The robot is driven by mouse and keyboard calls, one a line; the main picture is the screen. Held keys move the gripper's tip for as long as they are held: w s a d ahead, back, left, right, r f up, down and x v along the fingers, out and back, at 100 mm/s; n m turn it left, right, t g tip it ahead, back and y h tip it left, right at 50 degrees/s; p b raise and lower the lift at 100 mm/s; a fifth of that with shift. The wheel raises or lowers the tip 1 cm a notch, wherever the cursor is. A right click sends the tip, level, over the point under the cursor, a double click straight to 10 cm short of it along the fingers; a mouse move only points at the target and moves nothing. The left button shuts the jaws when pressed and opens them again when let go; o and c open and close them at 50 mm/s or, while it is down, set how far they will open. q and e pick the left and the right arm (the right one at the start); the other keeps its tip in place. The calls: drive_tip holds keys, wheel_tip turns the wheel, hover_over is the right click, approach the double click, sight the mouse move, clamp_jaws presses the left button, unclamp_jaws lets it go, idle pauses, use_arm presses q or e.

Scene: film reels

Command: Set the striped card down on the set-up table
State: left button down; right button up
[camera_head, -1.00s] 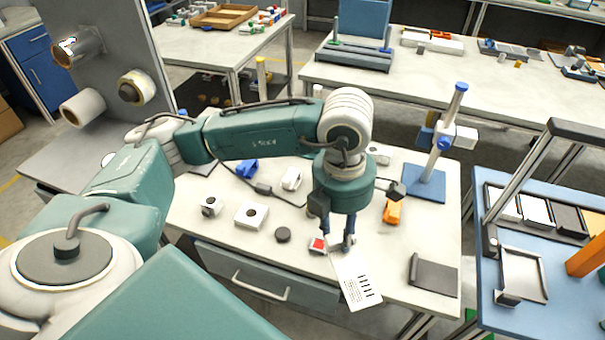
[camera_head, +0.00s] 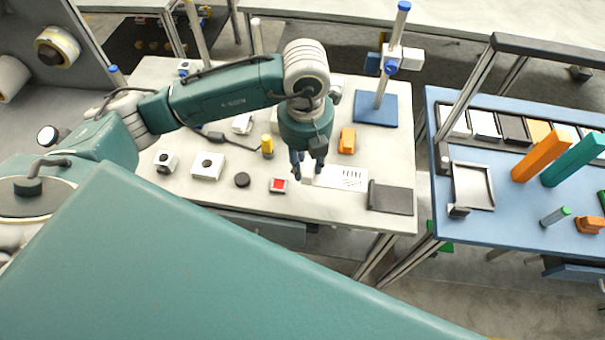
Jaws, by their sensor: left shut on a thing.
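The striped card (camera_head: 350,178) is white with short black bars. It shows in the head view near the front right of a white-topped table (camera_head: 225,215). My left gripper (camera_head: 308,171) points down and is shut on the card's left end. The card extends right from the fingers, roughly level, over or on the tabletop; I cannot tell whether it touches. Its held end is partly hidden by the fingers. My right gripper is not in view.
A dark grey plate (camera_head: 390,198) lies just right of the card. A red-topped block (camera_head: 278,185), a black disc (camera_head: 242,180) and an orange block (camera_head: 347,140) are near. A blue table (camera_head: 480,235) with a rack stands right, across a gap.

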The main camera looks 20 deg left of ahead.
use_arm(q)
wheel_tip(320, 180, down, 5)
drive_tip(key=shift+f+p, duration=0.1)
drive_tip(key=shift+p, duration=0.25)
wheel_tip(320, 180, down, 3)
drive_tip(key=shift+f+p, duration=0.15)
drive_tip(key=shift+p, duration=0.2)
drive_tip(key=shift+f, duration=0.5)
drive_tip(key=shift+f, duration=0.1)
drive_tip(key=c, duration=1.3)
unclamp_jaws()
drive_tip(key=shift+o, duration=0.2)
